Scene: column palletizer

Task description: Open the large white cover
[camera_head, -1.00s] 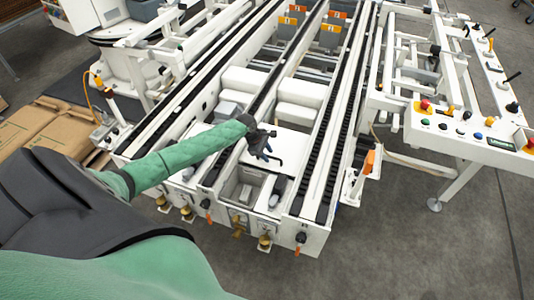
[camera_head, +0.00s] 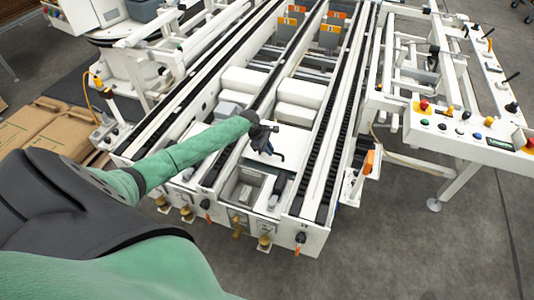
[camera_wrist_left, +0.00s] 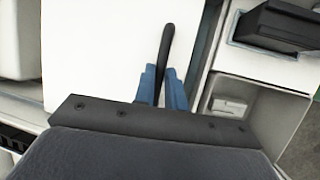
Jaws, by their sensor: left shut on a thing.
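The large white cover (camera_head: 294,143) is a flat white panel between the conveyor rails, in the middle of the machine. It fills much of the left wrist view (camera_wrist_left: 100,45). A slim black handle (camera_wrist_left: 167,42) stands at the cover's right part in that view. My left gripper (camera_head: 268,150) is over the cover's front part. Its blue fingers (camera_wrist_left: 164,84) are closed around the lower end of the handle. An open compartment (camera_head: 246,187) lies in front of the cover. My right gripper is not in view.
Long black-topped rails (camera_head: 325,150) run along both sides of the cover. White blocks (camera_head: 300,92) lie behind it. A control panel (camera_head: 470,135) with buttons stands at the right. Cardboard boxes (camera_head: 40,125) lie at the left. Grey floor is clear at front right.

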